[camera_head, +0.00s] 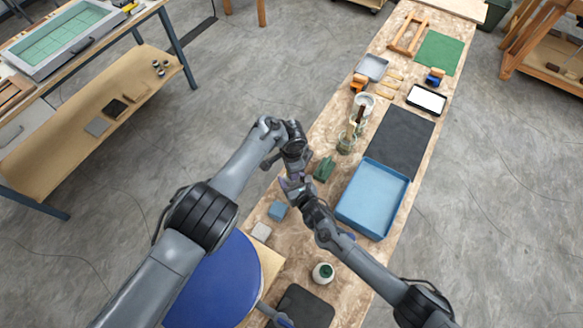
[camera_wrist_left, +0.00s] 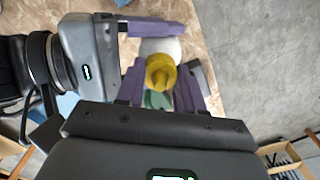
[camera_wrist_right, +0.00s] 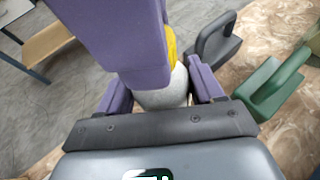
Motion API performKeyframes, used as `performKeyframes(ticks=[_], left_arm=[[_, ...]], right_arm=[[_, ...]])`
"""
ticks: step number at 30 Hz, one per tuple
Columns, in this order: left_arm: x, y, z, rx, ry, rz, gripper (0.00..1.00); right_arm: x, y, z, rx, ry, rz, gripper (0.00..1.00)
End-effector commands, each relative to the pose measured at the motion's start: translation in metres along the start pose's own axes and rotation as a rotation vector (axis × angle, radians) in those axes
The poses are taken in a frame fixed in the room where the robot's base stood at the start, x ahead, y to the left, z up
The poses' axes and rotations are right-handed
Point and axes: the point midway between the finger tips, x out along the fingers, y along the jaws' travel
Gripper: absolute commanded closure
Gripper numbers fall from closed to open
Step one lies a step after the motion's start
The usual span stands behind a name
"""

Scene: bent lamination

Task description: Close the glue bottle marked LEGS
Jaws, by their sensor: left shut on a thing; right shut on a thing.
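The glue bottle is a pale, speckled body with a yellow top. In the right wrist view its body (camera_wrist_right: 165,90) is between the purple fingers of my right gripper (camera_wrist_right: 165,88), which is shut on it. In the left wrist view the yellow top (camera_wrist_left: 160,74) is between the fingers of my left gripper (camera_wrist_left: 160,85), shut on it, with the pale body (camera_wrist_left: 163,47) behind. I cannot tell how firmly the top sits. No LEGS marking is readable. In the head view both grippers, left (camera_head: 291,178) and right (camera_head: 298,188), meet above the bench and largely hide the bottle.
A blue tray (camera_head: 371,200) lies right of the grippers, with a dark mat (camera_head: 398,140) beyond. A green block-like tool (camera_head: 324,168) is close by. A white jar with a green top (camera_head: 323,272) stands nearer.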

Motion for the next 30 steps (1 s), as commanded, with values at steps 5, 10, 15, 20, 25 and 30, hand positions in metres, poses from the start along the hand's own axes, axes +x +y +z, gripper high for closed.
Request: performKeyframes(ticks=[5,10,15,20,25,30], left_arm=[[0.001,0.0,-0.0002,0.021,0.0,0.0,0.91],[0.0013,-0.0002,0.0002,0.248,0.0,-0.001,0.91],[0.0012,-0.0002,0.0001,0.624,0.001,-0.002,0.91],[0.001,-0.0002,-0.0002,0.984,0.001,-0.004,0.91],[0.0012,0.0001,-0.0003,1.367,0.001,-0.005,0.91],[0.0015,0.0004,-0.0003,1.747,0.001,-0.005,0.91]], right_arm=[[-0.0001,-0.0001,-0.0005,0.0,0.001,0.0,1.0],[-0.0001,0.0,-0.0006,0.0,0.001,0.0,1.0],[-0.0001,0.0001,-0.0006,0.0,0.001,0.0,1.0],[-0.0001,0.0001,-0.0006,0.0,0.001,0.0,1.0],[-0.0001,0.0,-0.0007,0.0,0.001,0.0,1.0],[-0.0001,0.0,-0.0007,0.0,0.002,0.0,1.0]])
